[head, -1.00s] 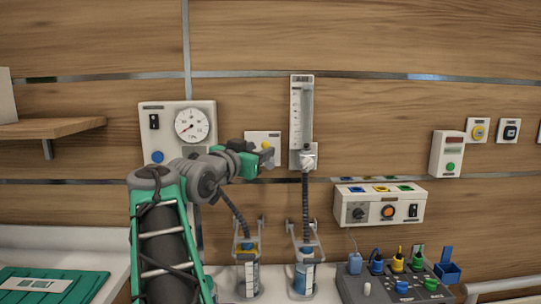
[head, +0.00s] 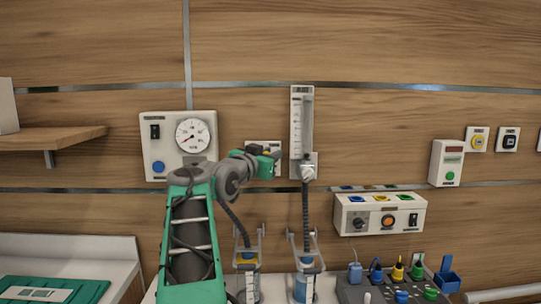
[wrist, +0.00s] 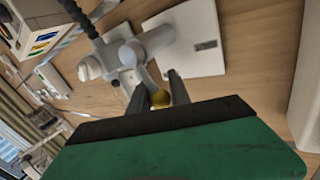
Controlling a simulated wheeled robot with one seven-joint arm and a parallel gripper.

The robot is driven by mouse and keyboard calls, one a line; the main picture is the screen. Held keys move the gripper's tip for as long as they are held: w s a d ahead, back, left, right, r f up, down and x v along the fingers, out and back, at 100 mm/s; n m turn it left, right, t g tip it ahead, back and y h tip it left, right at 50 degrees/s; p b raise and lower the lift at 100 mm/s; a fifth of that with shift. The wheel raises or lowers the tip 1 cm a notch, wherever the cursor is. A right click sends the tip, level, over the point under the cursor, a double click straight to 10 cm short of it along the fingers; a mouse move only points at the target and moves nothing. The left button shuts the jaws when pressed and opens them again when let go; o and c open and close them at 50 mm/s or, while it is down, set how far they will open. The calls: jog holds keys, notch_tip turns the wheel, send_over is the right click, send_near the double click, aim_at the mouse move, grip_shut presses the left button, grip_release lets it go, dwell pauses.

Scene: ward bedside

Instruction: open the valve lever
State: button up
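The valve sits on a white wall plate (wrist: 198,58), which is mostly behind my gripper in the head view. The gap between the fingers is about the knob's width. In the head view my green gripper (head: 268,160) is in front of the plate, and the lever is mostly hidden.
A flowmeter (head: 302,125) with a dark hose stands just right of my gripper. A gauge panel (head: 160,172) is on the left. A control box (head: 345,226) and connectors are at lower right. Two bottle holders (head: 308,262) stand below. A wooden shelf (head: 60,138) juts out at left.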

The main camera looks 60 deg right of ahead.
grip_shut()
jog(key=shift+s+d+f+m+y+b, duration=0.15)
jog(key=shift+s+m+y, duration=0.15)
jog(key=shift+m, duration=0.25)
jog(key=shift+s+d+r+m+y+b, duration=0.15)
jog(key=shift+s+m+y, duration=0.15)
jog(key=shift+m, duration=0.25)
jog(key=o, duration=0.5)
grip_release()
jog(key=shift+f, duration=0.1)
jog(key=shift+a, duration=0.1)
jog(key=a+b, duration=0.1)
jog(key=a, duration=0.6)
jog(key=shift+a+r, duration=0.35)
jog(key=shift+r, duration=0.1)
jog(key=shift+w, duration=0.1)
